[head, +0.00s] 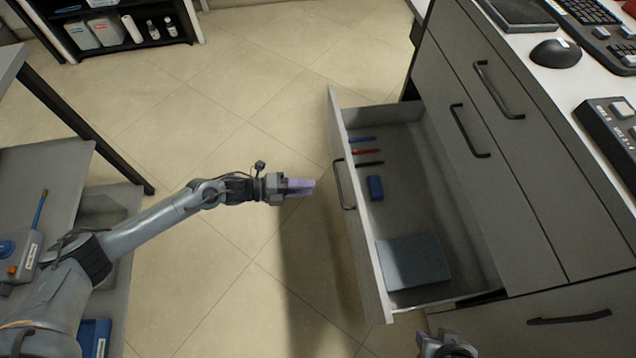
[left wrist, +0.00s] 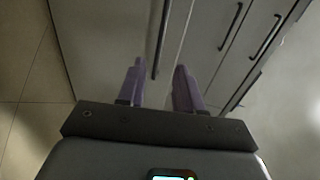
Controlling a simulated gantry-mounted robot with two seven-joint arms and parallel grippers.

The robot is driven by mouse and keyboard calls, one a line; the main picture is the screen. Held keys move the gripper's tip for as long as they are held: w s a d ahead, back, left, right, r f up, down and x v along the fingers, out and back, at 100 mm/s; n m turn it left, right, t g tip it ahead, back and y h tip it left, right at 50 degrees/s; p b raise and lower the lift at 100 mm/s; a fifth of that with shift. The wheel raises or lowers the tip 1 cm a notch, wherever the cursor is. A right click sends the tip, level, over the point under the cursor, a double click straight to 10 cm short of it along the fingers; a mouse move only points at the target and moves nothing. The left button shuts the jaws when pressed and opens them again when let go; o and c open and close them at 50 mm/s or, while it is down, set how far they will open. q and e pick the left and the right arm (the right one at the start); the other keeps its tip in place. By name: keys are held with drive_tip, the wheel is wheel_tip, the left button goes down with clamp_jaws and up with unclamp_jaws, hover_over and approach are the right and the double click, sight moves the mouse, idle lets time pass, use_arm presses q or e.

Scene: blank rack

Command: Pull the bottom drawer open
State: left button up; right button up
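The drawer holds pens (head: 366,151), a small blue block (head: 375,188) and a grey-blue box (head: 413,262). Two shut drawers with handles are above it. A worktop with a mouse (head: 556,53) is at right. A grey table (head: 38,178) is at left. Floor between is clear.

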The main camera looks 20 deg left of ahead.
use_arm(q)
drive_tip(key=shift+v, duration=0.95)
use_arm(e)
drive_tip(key=shift+r, duration=0.3)
drive_tip(key=shift+d, duration=0.1)
